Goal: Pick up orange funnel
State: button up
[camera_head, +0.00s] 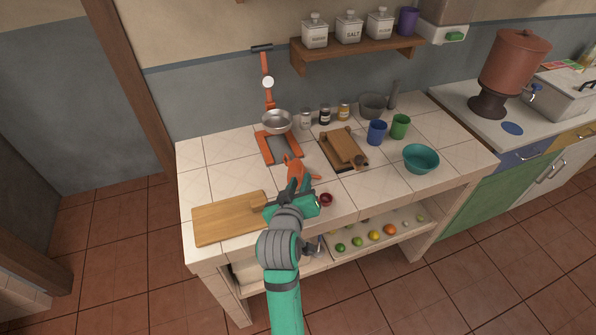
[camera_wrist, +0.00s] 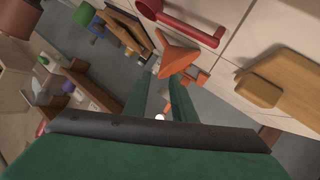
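The orange funnel (camera_head: 295,168) is on the tiled counter, just past my gripper (camera_head: 293,188) in the head view. My gripper hides part of it there. In the wrist view the funnel (camera_wrist: 178,58) shows as an orange cone at the ends of my green fingers (camera_wrist: 163,80). The fingers are apart, with a gap between them. The funnel lies by the tip of the right finger. I cannot tell whether they touch.
A red scoop (camera_wrist: 190,24) lies close to the funnel; its red bowl (camera_head: 326,199) is right of my gripper. A wooden cutting board (camera_head: 215,223) lies to the left. Behind are an orange scale (camera_head: 266,149) and a wooden press (camera_head: 342,147). Cups (camera_head: 377,132) stand right.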

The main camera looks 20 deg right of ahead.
aim_at(304, 170)
jog(key=shift+a+x, duration=0.2)
jog(key=shift+x, duration=3.25)
jog(key=shift+w, duration=0.15)
jog(key=shift+r, duration=0.1)
grip_shut()
